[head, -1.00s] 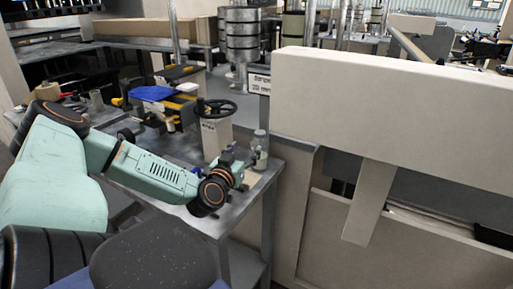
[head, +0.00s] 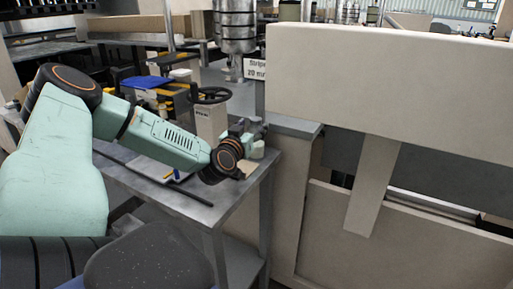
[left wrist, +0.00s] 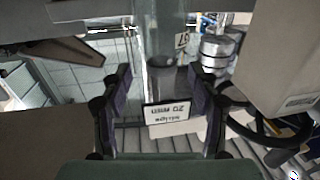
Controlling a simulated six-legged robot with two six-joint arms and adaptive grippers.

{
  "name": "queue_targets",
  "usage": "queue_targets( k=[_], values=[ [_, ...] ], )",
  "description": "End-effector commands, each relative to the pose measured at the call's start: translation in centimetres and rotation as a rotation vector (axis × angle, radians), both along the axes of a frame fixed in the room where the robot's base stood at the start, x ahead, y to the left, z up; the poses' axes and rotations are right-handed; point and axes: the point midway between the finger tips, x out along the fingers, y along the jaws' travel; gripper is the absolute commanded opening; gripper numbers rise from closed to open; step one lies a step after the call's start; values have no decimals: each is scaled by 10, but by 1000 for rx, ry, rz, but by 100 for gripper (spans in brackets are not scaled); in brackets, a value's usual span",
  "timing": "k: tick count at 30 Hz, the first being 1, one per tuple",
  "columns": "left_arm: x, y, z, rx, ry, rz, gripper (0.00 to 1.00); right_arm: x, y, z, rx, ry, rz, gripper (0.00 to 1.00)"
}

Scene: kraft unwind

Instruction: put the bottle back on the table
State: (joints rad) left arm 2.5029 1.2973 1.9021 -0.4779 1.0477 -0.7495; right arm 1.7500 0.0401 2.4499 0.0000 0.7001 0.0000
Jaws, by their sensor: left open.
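My right gripper is not in view.
A handwheel (head: 209,94) on a pale block stands behind the gripper, and a lettered sign (head: 257,69) hangs close by. A large beige machine panel (head: 390,95) borders the right side. The table's front strip is mostly clear, with a dark rod lying there.

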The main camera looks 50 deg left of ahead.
Motion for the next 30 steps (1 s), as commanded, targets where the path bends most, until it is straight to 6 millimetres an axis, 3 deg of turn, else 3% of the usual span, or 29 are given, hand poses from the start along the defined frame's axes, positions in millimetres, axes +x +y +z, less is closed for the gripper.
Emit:
queue_targets(
  k=[5,15,30],
  values=[
    [13,7,-2,4,0,-1,61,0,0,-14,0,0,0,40],
    [16,8,0,0,-1,0,61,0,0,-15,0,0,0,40],
    [16,8,0,0,0,0,19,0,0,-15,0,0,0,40]
  ],
)
